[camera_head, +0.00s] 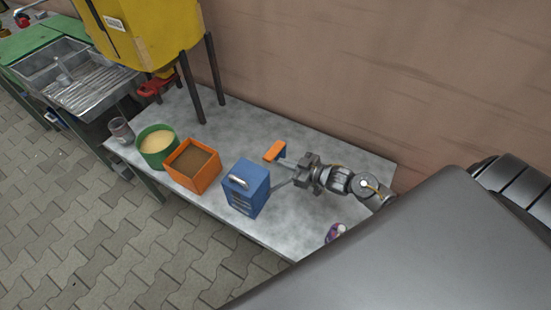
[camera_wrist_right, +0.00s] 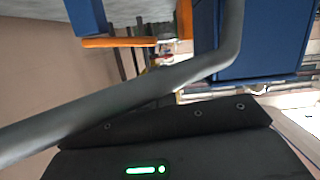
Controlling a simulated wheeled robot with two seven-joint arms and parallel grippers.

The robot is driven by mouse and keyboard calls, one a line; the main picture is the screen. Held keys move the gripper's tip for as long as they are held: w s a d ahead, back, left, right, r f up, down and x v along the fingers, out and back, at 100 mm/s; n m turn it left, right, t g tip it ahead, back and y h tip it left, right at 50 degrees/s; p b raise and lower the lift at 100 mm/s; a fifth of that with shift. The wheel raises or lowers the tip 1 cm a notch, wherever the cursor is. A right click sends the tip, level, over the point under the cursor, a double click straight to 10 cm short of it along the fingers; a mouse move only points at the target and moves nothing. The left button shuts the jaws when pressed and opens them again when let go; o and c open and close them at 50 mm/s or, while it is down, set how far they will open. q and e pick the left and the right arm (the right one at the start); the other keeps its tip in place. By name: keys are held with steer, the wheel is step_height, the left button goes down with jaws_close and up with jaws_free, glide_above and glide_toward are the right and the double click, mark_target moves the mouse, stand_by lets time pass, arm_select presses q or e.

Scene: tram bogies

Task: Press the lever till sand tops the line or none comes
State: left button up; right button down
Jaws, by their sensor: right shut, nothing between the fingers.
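A red lever-like part (camera_head: 155,87) sits low under the yellow hopper (camera_head: 150,30), at the back left of the bench in the head view. My right gripper (camera_head: 279,172) is shut and empty, well to the right of it, between a blue box (camera_head: 246,188) and an orange bar (camera_head: 274,150). In the right wrist view the orange bar (camera_wrist_right: 118,42) crosses the upper left, and a blue box (camera_wrist_right: 265,40) is at the upper right behind a grey finger. I cannot make out a fill line. My left gripper is not in view.
A green tub (camera_head: 140,146) of pale sand and an orange box (camera_head: 207,183) of brown material stand on the grey bench (camera_head: 255,243). A clear jar (camera_head: 121,130) is at the left end. A small patterned object (camera_head: 335,232) lies near the front edge. A wall runs behind.

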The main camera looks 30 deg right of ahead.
steer(key=shift+v, duration=2.25)
steer(key=shift+a, duration=0.1)
